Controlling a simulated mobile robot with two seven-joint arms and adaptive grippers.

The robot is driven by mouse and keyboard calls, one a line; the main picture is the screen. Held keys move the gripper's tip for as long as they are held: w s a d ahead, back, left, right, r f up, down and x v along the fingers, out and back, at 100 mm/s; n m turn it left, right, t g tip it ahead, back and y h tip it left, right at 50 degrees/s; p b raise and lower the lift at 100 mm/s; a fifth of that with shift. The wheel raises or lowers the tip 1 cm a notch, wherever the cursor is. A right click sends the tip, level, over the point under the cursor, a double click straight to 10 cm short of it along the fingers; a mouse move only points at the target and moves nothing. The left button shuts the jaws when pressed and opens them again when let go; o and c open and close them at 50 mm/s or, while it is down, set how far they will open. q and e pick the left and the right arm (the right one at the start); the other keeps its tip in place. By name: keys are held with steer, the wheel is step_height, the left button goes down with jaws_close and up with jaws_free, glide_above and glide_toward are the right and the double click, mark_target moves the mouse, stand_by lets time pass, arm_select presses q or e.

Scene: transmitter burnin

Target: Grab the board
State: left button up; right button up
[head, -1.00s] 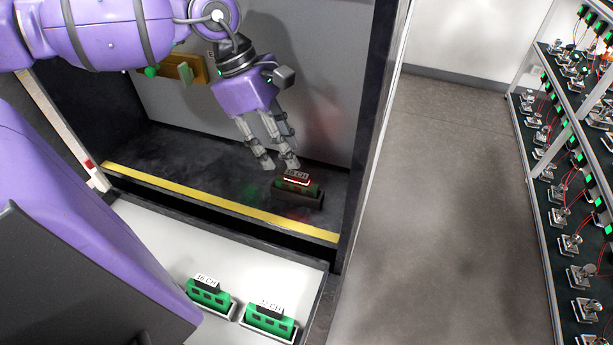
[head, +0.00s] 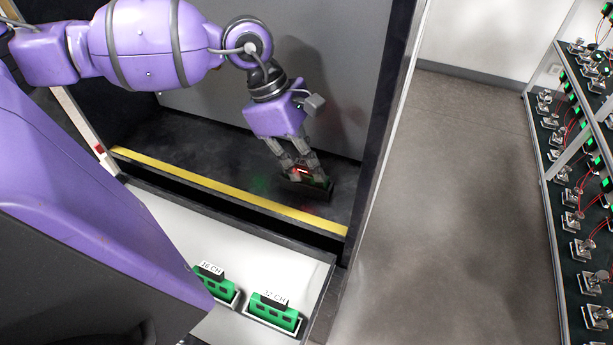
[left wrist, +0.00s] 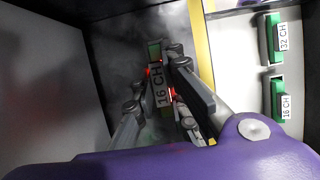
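My left gripper (head: 303,176) points down over the board. In the left wrist view its fingers (left wrist: 160,100) lie on both sides of the board and look open, though contact on the far side is hard to judge. My right gripper is not in view.
A white shelf (head: 255,260) in front carries two green boards in trays, labelled 16 CH (head: 213,284) and 32 CH (head: 274,311). A yellow strip (head: 230,192) marks the chamber's front edge. Chamber walls stand close behind and right. A rack (head: 570,190) of small devices stands far right.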

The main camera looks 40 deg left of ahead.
arm_select(q)
jaws_close()
steer(key=shift+r, duration=0.7)
step_height(320, 180, up, 3)
steer(key=shift+s+f+p, duration=0.1)
steer(key=shift+p, duration=0.7)
steer(key=s+r+p, duration=0.5)
steer(key=s+r, duration=0.3)
steer(key=s, duration=0.5)
steer(key=shift+s+a+r, duration=0.2)
steer(key=shift+s+r, duration=0.15)
steer(key=shift+r, duration=0.05)
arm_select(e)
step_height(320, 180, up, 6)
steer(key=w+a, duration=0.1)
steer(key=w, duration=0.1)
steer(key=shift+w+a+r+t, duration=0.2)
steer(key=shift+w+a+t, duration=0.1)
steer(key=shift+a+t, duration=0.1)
